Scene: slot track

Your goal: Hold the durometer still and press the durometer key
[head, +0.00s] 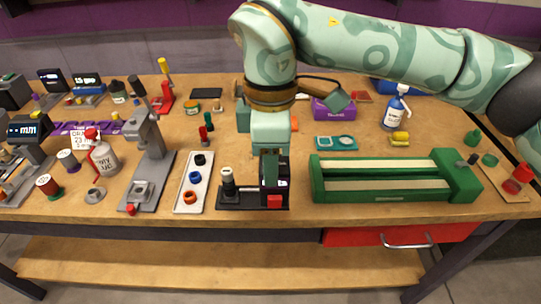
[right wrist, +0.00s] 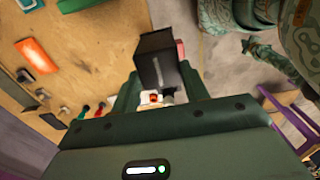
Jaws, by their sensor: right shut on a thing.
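The durometer looks to be the black device on a flat black base (head: 238,199) near the table's front edge. My right gripper (head: 270,153) comes down from above and is shut on the housing. In the right wrist view the black housing (right wrist: 163,62) stands between the green fingers. The contact faces are hidden. My left gripper is in neither view.
A white tray with rings (head: 179,208) stands close left of the durometer, and a grey press (head: 150,140) beyond it. A green slotted track (head: 395,198) lies to the right. A spray bottle (head: 396,110) and a purple box (head: 333,110) stand behind.

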